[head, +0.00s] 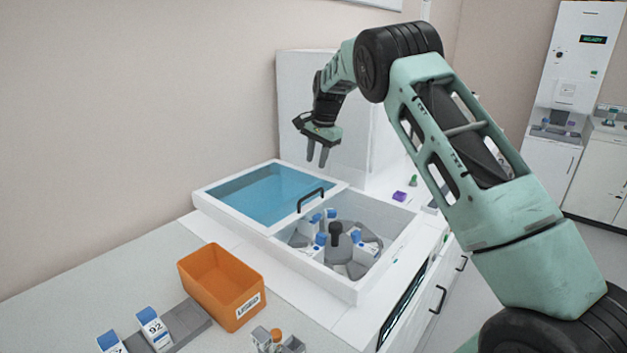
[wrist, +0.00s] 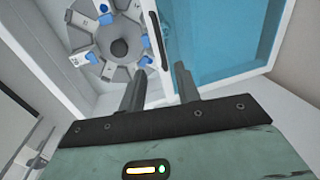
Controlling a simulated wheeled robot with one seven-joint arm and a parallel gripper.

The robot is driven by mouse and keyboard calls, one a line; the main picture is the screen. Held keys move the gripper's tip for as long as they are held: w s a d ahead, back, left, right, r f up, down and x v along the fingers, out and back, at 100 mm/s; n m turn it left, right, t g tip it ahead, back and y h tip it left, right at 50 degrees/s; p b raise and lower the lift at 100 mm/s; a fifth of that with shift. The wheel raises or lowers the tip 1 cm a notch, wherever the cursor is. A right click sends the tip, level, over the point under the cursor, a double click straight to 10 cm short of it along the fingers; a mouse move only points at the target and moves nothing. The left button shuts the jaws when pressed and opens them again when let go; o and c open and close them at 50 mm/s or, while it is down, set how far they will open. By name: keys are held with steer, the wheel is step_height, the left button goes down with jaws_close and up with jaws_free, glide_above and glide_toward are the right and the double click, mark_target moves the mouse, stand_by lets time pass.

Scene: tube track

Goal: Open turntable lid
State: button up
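The turntable lid (head: 265,192) is a white-framed, blue see-through panel with a black bar handle (head: 311,200) at its near right edge. It lies slid to the left, over the left part of the white housing, leaving the right part uncovered. The turntable (head: 336,245) shows in that opening, grey with a dark centre knob and several blue-capped tubes. In the wrist view the turntable (wrist: 120,47) is at upper left and the lid (wrist: 225,40) at upper right. My gripper (head: 317,163) is above the lid's far side, pointing down, fingers apart and empty (wrist: 160,85).
An orange bin (head: 215,287) stands on the counter in front of the housing, beside a grey rack with tubes (head: 154,328). A white box-shaped unit (head: 340,110) stands behind the housing. A purple item (head: 399,196) and a green one lie right of it.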

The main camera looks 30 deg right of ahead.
steer(key=r, duration=0.2)
steer(key=s+r, duration=0.1)
steer(key=r, duration=0.2)
steer(key=shift+d+r+b, duration=0.2)
steer(key=shift+r+b, duration=0.15)
steer(key=s+a+n+y, duration=0.1)
steer(key=s+a+n, duration=0.15)
steer(key=a, duration=0.45)
steer(key=s+a+n, duration=0.2)
steer(key=s+a, duration=0.2)
steer(key=a, duration=0.4)
steer(key=s+a+f+n+g, duration=0.15)
steer(key=s+a+n, duration=0.65)
steer(key=s+a, duration=0.9)
steer(key=s+f+n, duration=0.2)
steer(key=s+n, duration=0.2)
steer(key=s, duration=0.8)
steer(key=s+f+n+h, duration=0.1)
steer(key=s+f+n, duration=0.2)
steer(key=s, duration=0.9)
steer(key=shift+s+f+n, duration=0.15)
steer(key=shift+s+n, duration=0.2)
steer(key=shift+n, duration=0.8)
steer(key=shift+d+g, duration=0.2)
steer(key=shift+g, duration=0.05)
